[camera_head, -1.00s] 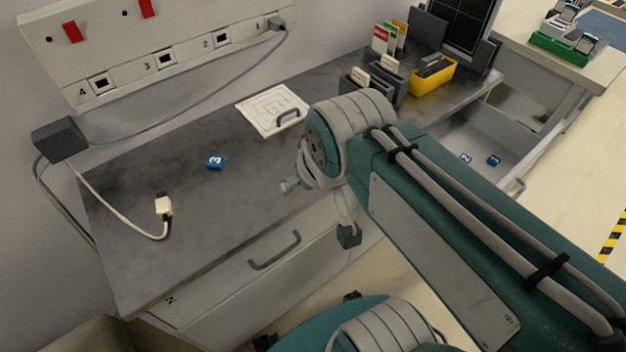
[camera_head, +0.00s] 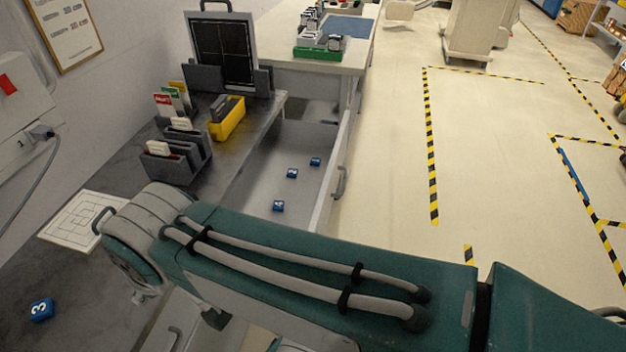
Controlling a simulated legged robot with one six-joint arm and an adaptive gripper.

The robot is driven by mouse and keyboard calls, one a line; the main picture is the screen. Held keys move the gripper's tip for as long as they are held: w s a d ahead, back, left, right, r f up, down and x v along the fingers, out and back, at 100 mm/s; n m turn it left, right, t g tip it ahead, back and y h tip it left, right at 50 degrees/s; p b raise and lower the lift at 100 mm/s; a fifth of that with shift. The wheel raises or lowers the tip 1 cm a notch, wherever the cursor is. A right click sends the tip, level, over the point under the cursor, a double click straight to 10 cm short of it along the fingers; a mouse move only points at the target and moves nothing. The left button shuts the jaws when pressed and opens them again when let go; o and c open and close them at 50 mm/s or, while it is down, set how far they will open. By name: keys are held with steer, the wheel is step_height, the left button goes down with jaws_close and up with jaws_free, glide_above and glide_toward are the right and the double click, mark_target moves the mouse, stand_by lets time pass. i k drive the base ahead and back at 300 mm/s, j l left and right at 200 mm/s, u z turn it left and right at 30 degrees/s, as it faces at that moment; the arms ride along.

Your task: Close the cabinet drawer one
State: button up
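An open cabinet drawer (camera_head: 333,172) is pulled out to the right from under the grey counter. It has a pale front and a grey handle (camera_head: 340,183) on its outer face. No number shows on it, so I cannot tell if it is drawer one. Three blue blocks lie inside: a near one (camera_head: 278,206), a middle one (camera_head: 292,173) and a far one (camera_head: 315,161). My teal and grey arm crosses the foreground and hides the near end of the drawer. My gripper is not recognisable in the view.
The grey counter (camera_head: 75,270) holds a white maze panel (camera_head: 82,220), a blue block marked 3 (camera_head: 40,309), grey card holders (camera_head: 170,165) and a yellow bin (camera_head: 227,120). A white table (camera_head: 290,42) stands beyond. The floor (camera_head: 390,140) right of the drawer is clear.

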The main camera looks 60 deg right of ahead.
mark_target(308, 198)
steer(key=k+l+z, duration=0.25)
steer(key=l, duration=0.4)
steer(key=k+l+z, duration=0.15)
steer(key=l, duration=0.2)
steer(key=z, duration=1.2)
steer(key=k+l, duration=0.05)
steer(key=l, duration=0.05)
